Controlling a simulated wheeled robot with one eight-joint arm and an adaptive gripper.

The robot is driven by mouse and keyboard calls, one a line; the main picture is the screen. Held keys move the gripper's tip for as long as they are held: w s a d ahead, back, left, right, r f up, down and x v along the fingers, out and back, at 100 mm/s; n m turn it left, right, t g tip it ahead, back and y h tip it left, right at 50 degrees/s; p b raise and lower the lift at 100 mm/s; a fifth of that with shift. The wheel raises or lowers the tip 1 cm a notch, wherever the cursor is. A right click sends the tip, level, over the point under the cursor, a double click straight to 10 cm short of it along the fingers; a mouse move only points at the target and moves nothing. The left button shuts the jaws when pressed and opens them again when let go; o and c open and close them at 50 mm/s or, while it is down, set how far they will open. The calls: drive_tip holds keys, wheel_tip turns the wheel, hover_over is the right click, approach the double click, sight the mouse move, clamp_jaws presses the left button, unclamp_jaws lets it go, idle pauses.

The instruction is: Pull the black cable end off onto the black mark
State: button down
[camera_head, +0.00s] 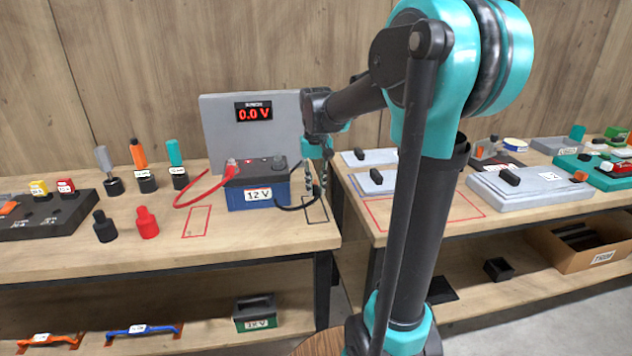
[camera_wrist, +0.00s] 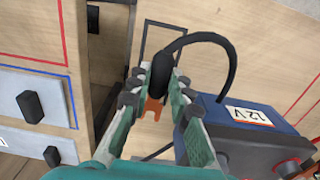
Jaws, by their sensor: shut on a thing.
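My gripper (camera_head: 315,182) is shut on the black cable end, to the right of the blue 12 V battery (camera_head: 258,193). In the wrist view the black cable end (camera_wrist: 158,72) sits between my fingertips (camera_wrist: 158,88), with its copper lug pointing toward the palm. It is off the battery, and its black cable loops back toward the battery (camera_wrist: 208,108). The black mark (camera_head: 327,212), a rectangle outline on the bench, lies below my gripper; it also shows in the wrist view (camera_wrist: 145,42). I cannot tell the exact height of the cable end above the bench.
The red cable end (camera_head: 231,168) is on the battery's left terminal. A panel (camera_head: 230,135) behind reads 0.0 V. A red outline (camera_head: 197,221) lies left of the battery. Black and red caps (camera_head: 147,222) stand further left. A gap separates this bench from the right bench.

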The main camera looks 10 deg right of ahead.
sight(316, 213)
idle(0.3)
drive_tip(key=shift+f, duration=3.35)
drive_tip(key=c, duration=1.3)
unclamp_jaws()
